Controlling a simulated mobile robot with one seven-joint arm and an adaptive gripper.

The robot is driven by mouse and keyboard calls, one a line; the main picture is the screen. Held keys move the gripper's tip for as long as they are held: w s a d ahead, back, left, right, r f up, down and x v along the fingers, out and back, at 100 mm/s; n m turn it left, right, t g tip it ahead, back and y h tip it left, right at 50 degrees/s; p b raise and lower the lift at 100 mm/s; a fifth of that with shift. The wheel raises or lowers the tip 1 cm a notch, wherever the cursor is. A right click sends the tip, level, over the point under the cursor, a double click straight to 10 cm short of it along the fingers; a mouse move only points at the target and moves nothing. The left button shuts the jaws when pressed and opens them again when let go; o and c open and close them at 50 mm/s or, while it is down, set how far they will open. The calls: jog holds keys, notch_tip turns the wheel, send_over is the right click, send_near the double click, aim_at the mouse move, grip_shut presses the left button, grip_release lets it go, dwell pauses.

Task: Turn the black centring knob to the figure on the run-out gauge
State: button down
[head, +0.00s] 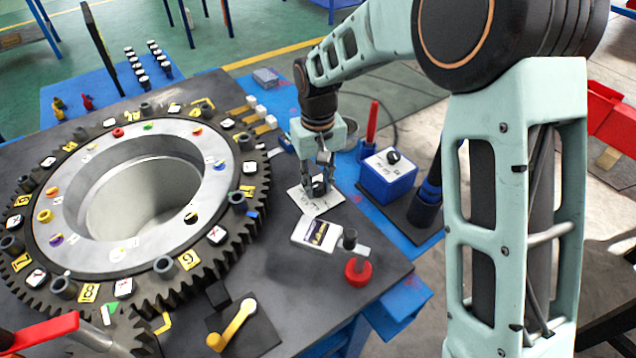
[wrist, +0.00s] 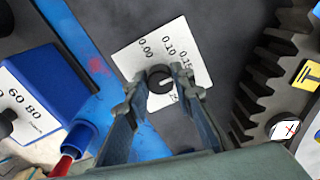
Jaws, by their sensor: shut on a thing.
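The black centring knob (wrist: 158,78) stands on a white scale plate (wrist: 130,60). The plate carries the figures 0.00, 0.10 and 0.15, with another partly hidden by a finger. A pale mark shows on the knob on its right side, pointing roughly toward the 0.15 side; its exact reading is unclear. My gripper (wrist: 163,96) is shut on the knob, one finger on each side. In the head view my gripper (head: 319,187) points down over the same plate (head: 309,204). A small white-framed box with a dark display (head: 317,234), apparently the run-out gauge, lies nearby; its figure is unreadable.
A large toothed ring (head: 258,214) fills the table's left. A blue box with a black knob (head: 388,182) stands right of my gripper.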

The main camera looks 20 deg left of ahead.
aim_at(318, 185)
jog(key=c, duration=1.7)
grip_release()
jog(key=shift+o, duration=0.2)
notch_tip(318, 185, up, 12)
